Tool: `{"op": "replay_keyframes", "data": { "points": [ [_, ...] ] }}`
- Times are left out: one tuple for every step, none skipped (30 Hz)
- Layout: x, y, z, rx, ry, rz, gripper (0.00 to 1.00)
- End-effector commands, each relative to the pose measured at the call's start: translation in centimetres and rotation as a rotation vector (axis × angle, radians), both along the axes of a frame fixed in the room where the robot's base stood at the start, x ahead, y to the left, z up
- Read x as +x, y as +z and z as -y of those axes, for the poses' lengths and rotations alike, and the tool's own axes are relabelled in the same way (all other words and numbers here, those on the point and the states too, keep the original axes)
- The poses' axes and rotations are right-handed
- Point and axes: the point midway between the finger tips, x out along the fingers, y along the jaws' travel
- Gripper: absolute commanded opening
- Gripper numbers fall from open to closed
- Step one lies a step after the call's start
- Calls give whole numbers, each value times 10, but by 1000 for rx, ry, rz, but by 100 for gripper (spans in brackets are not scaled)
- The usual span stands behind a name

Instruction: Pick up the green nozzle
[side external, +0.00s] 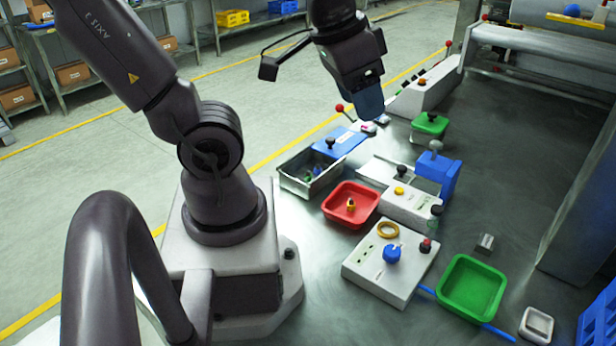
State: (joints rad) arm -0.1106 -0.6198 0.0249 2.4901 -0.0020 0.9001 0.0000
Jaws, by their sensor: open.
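My gripper (371,112) hangs at the upper middle of the side external view, above the table and empty as far as I can see. The gap between its bluish fingers is hard to make out. A small green piece (309,176), possibly the green nozzle, lies in an open grey metal bin (322,186), among other small dark and blue pieces. It is too small to tell its shape. The bin is below and left of my gripper, well apart from it.
A red tray (336,218) holds a small yellow piece (350,205). White control boxes (378,284) with knobs, a green tray (490,302), a blue block (440,180) and a green box (430,125) stand around. A roller machine (550,40) is at the back right. The right table middle is fairly clear.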

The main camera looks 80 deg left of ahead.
Motion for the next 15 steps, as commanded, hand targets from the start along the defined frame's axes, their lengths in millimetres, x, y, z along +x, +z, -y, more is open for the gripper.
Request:
{"op": "replay_keyframes", "data": {
  "points": [
    [4, -12, -15, -26, 75, -64, 53],
    [6, -19, -24, -45, 119, -97, 53],
    [9, -28, -37, -70, 180, -135, 53],
    [11, -35, -47, -92, 229, -161, 53],
    [13, -43, -58, -110, 276, -185, 53],
    [14, -53, -72, -136, 339, -215, 53],
    [15, -61, -82, -155, 388, -237, 53],
    [14, -69, -94, -172, 437, -255, 53],
    [13, -80, -108, -195, 503, -280, 53],
    [11, -89, -120, -211, 553, -297, 53],
    [9, -98, -131, -225, 603, -313, 53],
    [4, -110, -147, -244, 670, -334, 53],
    [0, -120, -158, -254, 719, -348, 53],
    [-4, -129, -169, -264, 768, -360, 53],
    [-11, -142, -183, -273, 828, -375, 53]
  ]
}}
